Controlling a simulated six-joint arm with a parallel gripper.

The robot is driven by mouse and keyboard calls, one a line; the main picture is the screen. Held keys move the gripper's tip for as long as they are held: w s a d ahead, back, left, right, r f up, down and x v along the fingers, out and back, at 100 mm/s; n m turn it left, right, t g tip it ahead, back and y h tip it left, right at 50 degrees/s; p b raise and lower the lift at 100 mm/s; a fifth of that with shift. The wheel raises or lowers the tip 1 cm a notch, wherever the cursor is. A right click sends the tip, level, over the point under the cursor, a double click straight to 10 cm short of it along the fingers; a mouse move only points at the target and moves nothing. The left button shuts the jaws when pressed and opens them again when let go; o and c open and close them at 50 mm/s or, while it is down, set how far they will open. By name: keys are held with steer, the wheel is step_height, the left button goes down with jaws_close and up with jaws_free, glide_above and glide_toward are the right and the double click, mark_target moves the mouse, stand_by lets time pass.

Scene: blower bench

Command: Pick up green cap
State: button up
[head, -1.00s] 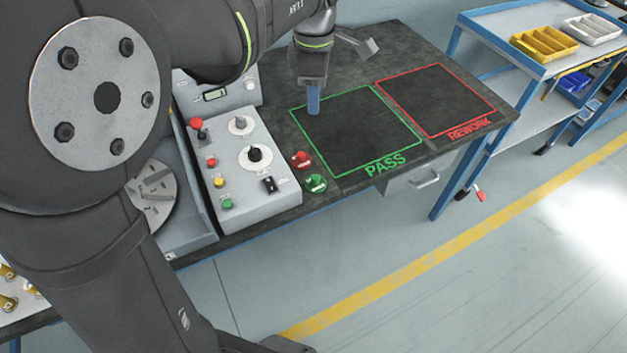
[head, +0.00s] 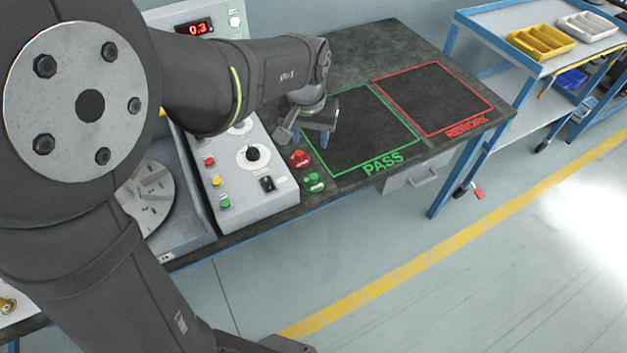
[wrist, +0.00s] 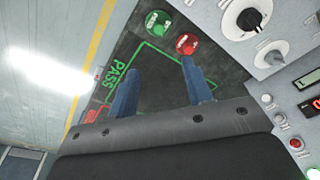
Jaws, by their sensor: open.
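The green cap (head: 314,183) lies on the dark bench top at its front edge, just right of the control box. In the wrist view the green cap (wrist: 158,23) shows at the top, beyond the fingertips. The red cap (head: 299,159) sits right behind it and also shows in the wrist view (wrist: 187,44). My gripper (head: 324,138) is above the left part of the PASS square, behind both caps and apart from them. In the wrist view its two blue fingers (wrist: 160,74) are spread with nothing between them.
The control box (head: 236,180) with knobs and buttons stands close left of the caps. The green PASS outline (head: 395,158) and red REWORK outline (head: 450,133) enclose empty bench. A blue cart (head: 480,20) with yellow and white trays stands at the right.

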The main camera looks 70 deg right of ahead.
mark_target(314, 176)
steer(key=f, duration=0.5)
steer(key=d+f, duration=0.1)
steer(key=f, duration=0.5)
steer(key=d+f, duration=0.1)
steer(key=f, duration=0.5)
steer(key=shift+d, duration=0.25)
jaws_close()
